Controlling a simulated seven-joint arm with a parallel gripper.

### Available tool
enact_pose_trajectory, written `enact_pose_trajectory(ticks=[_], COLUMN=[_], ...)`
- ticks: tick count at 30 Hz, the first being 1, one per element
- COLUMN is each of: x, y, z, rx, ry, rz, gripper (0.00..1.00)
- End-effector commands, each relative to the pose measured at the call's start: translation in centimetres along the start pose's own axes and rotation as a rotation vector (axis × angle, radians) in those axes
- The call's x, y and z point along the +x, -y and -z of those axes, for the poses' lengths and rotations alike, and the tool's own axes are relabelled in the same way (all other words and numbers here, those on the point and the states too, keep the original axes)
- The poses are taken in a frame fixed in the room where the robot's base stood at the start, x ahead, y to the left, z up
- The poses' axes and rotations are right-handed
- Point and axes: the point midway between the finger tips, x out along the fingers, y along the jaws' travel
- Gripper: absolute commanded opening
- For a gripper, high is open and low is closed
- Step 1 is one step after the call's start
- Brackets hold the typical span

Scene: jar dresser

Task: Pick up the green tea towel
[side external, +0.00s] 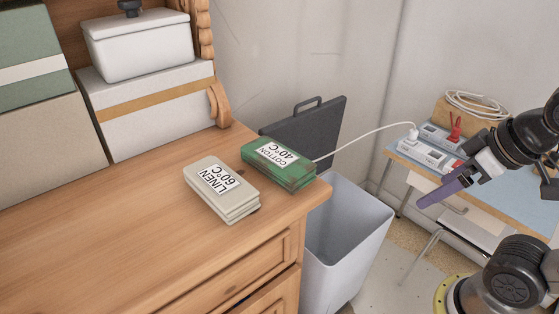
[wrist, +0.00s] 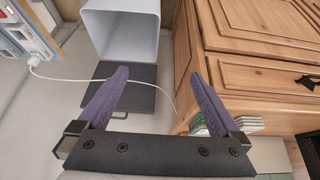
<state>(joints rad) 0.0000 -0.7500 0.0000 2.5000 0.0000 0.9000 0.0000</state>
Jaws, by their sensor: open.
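The green tea towel (side external: 290,176) is a folded stack with a white label reading "COTTON 40°C". It lies flat near the right end of the wooden dresser top. My gripper (side external: 428,199) is open and empty, off to the right of the dresser and well apart from the green towel. In the wrist view its purple fingers (wrist: 158,76) are spread. Green and pale folded edges (wrist: 198,126) show there, partly hidden behind the right finger.
White boxes (side external: 150,105) stand at the dresser's back. A white cable (side external: 365,138) runs to power strips on a side table (side external: 410,158). The dresser's front top is clear.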

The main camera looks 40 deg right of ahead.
Motion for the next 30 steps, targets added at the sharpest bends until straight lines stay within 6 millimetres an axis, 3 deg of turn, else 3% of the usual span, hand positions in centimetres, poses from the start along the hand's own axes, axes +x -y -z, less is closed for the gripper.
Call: enact_pose_trajectory(ticks=[10,14,22,30], x=[-0.1,-2.5,-8.3,-10.4], y=[0.0,0.0,1.0,3.9], z=[-0.7,0.7,8.7,17.9], rx=[0.021,0.063,0.108,0.098], ry=[0.033,0.048,0.14,0.257], rz=[0.0,-0.001,0.01,0.021], gripper=[1.0,1.0,1.0,1.0])
